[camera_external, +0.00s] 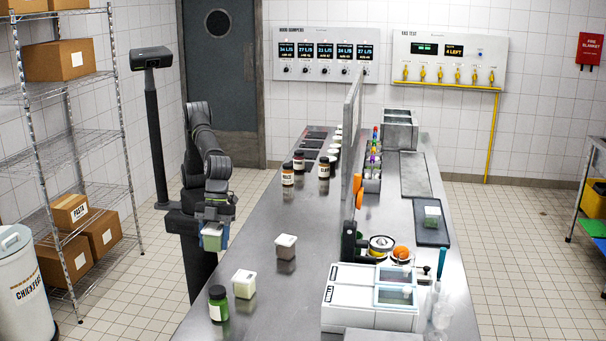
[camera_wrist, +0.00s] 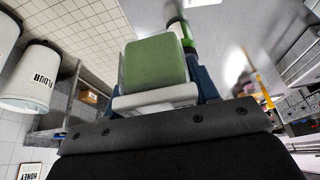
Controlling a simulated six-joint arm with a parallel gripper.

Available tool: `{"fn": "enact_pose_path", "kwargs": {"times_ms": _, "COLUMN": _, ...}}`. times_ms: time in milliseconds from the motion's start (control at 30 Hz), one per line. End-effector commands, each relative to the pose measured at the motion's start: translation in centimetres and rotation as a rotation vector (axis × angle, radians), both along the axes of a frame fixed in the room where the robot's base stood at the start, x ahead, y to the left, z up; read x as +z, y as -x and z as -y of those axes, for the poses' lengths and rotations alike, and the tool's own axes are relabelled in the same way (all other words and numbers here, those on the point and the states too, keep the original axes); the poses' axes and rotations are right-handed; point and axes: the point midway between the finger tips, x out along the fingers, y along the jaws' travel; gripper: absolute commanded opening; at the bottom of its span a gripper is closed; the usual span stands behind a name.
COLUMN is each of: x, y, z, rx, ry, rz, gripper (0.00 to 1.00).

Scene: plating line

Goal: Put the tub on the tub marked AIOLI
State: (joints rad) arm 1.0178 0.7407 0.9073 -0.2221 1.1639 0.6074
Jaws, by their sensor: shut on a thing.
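My gripper (camera_external: 213,228) is shut on a tub with green contents (camera_external: 212,242) and holds it off the left edge of the steel counter. In the wrist view the held tub (camera_wrist: 155,62) fills the space beyond the fingers, its white lid (camera_wrist: 155,98) towards the palm. On the counter's near left part stand a tub with a pale lid and dark contents (camera_external: 286,250) and a cream-coloured tub (camera_external: 244,284). Another tub (camera_external: 432,217) stands on a dark board at right. No AIOLI marking is readable on any tub.
A green jar (camera_external: 218,304) stands beside the cream tub. Several dark-lidded jars (camera_external: 324,168) stand farther back. A tall upright panel (camera_external: 350,150) divides the counter, with a white lidded unit (camera_external: 370,298) at its near end. The counter's left middle is clear.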

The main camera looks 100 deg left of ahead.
Motion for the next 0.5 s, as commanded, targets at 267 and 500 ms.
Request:
{"fn": "enact_pose_path", "kwargs": {"times_ms": 267, "x": -3.7, "y": -6.2, "z": -0.5, "rx": 0.002, "ry": 0.000, "rz": -0.001, "gripper": 0.27}}
{"fn": "enact_pose_path", "kwargs": {"times_ms": 500, "x": -4.9, "y": -8.0, "z": -0.6, "rx": -0.001, "ry": 0.000, "rz": 0.000, "gripper": 0.27}}
